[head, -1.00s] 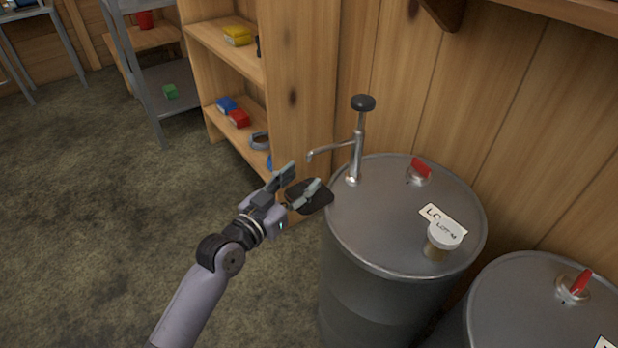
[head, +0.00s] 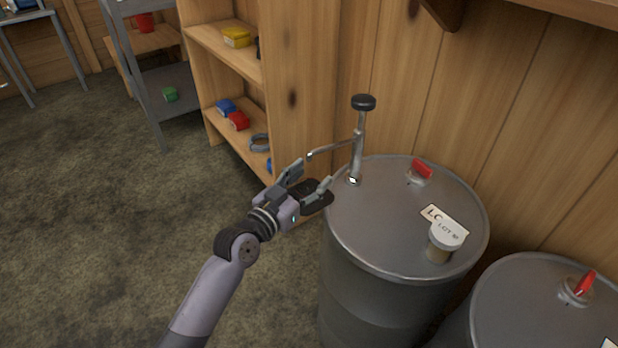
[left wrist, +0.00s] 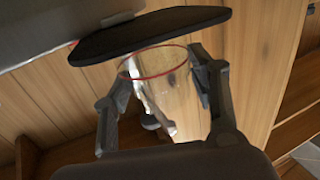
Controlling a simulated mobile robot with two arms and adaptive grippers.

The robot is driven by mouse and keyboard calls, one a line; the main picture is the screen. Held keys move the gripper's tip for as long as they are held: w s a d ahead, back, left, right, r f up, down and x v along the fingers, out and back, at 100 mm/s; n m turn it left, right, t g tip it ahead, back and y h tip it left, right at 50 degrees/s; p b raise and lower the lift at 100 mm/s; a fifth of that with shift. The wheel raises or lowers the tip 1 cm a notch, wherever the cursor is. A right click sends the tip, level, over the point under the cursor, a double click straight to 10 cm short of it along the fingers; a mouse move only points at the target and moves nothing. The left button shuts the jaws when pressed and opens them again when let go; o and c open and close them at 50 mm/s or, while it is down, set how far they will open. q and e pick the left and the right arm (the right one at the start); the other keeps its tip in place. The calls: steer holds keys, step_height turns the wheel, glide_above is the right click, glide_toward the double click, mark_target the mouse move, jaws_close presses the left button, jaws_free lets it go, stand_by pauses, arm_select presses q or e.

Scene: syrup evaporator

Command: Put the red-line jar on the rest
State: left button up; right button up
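The red-line jar (left wrist: 155,62) is clear glass with a thin red ring, seen in the left wrist view between the fingers of my left gripper (left wrist: 162,92). The fingers are spread to about its width, one on each side. In the head view my left gripper (head: 306,184) is by the left side of the near drum, and the glass hardly shows. The rest (head: 316,206) is a dark flat plate at the drum's side, partly behind the fingers. It also shows in the left wrist view (left wrist: 150,30), close to the jar; I cannot tell if they touch. My right gripper is out of view.
A metal pump (head: 357,145) with a black knob stands on the grey drum (head: 385,225), its spout reaching left near my gripper. A white-lidded jar (head: 445,238) and a red valve (head: 421,168) are on the drum. A wooden shelf (head: 300,100) stands behind.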

arm_select(q)
steer(key=shift+o, duration=1)
steer(key=shift+r, duration=0.15)
steer(key=p+v, duration=0.1)
steer(key=v, duration=1)
steer(key=s+a+f+n+g+y, duration=0.15)
steer(key=s+f, duration=0.25)
steer(key=f, duration=0.4)
steer(key=s+a+f+g+y, duration=0.3)
steer(key=f, duration=0.4)
steer(key=s+a+f+n+g+y, duration=0.15)
steer(key=s+f, duration=0.25)
steer(key=f, duration=0.4)
steer(key=s+a+f+n+g+y, duration=0.1)
steer(key=s+a+f+g+y, duration=0.1)
steer(key=s, duration=0.5)
steer(key=s+a+f+n+g+y, duration=0.1)
steer(key=s+a+f+g+y, duration=0.1)
steer(key=s+a+f, duration=0.3)
step_height(320, 180, down, 3)
steer(key=shift+s+a+f+g, duration=0.1)
steer(key=shift+s+a+g, duration=0.25)
steer(key=shift+s+g, duration=0.6)
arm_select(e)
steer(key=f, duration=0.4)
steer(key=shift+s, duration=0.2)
